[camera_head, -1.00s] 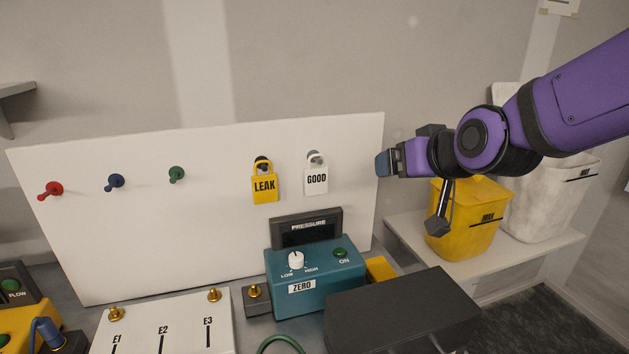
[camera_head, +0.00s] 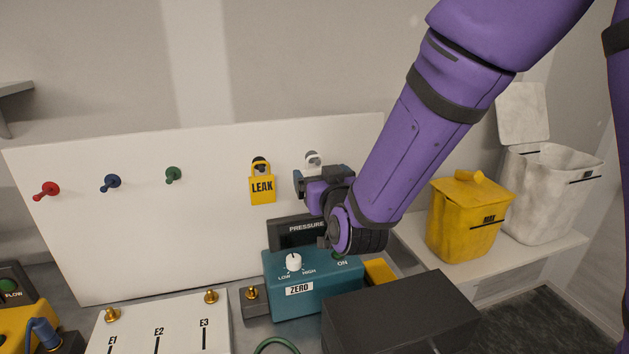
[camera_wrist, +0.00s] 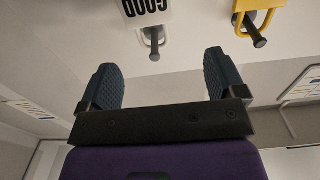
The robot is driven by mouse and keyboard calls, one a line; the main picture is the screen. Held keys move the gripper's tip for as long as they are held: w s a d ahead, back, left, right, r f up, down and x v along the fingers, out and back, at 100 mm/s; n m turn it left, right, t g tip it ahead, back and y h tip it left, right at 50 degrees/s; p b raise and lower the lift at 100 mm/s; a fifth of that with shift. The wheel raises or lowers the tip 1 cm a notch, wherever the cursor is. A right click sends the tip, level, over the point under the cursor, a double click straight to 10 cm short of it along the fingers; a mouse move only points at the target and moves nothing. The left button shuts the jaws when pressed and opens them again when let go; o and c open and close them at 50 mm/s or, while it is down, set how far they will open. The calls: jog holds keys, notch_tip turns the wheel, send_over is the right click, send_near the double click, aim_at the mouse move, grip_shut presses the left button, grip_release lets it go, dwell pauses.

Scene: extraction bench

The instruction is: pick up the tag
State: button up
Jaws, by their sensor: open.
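The white GOOD tag hangs by its shackle (camera_head: 313,158) from a peg on the white board (camera_head: 215,230). In the head view my gripper hides most of its body. The wrist view shows the tag (camera_wrist: 146,10) upside down at the top edge, cut off, with its peg between and beyond my fingers. My gripper (camera_head: 304,183) is open and empty, in front of the GOOD tag; its two fingers also show in the wrist view (camera_wrist: 162,70). The yellow LEAK tag (camera_head: 262,189) hangs on a peg just left of my gripper, and partly shows in the wrist view (camera_wrist: 260,5).
Red (camera_head: 46,190), blue (camera_head: 111,183) and green (camera_head: 173,175) pegs on the board are empty. A teal pressure box (camera_head: 335,287) stands below my gripper, with a dark box (camera_head: 400,312) in front. A yellow bin (camera_head: 462,225) and white bin (camera_head: 545,200) stand right.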

aim_at(315, 164)
jog(key=shift+x, duration=1.15)
jog(key=x, duration=0.4)
jog(key=shift+w+d+f, duration=0.1)
jog(key=shift+d+f, duration=0.1)
jog(key=shift+d, duration=0.2)
jog(key=shift+w+a, duration=0.15)
jog(key=shift+w, duration=0.4)
jog(key=c, duration=1)
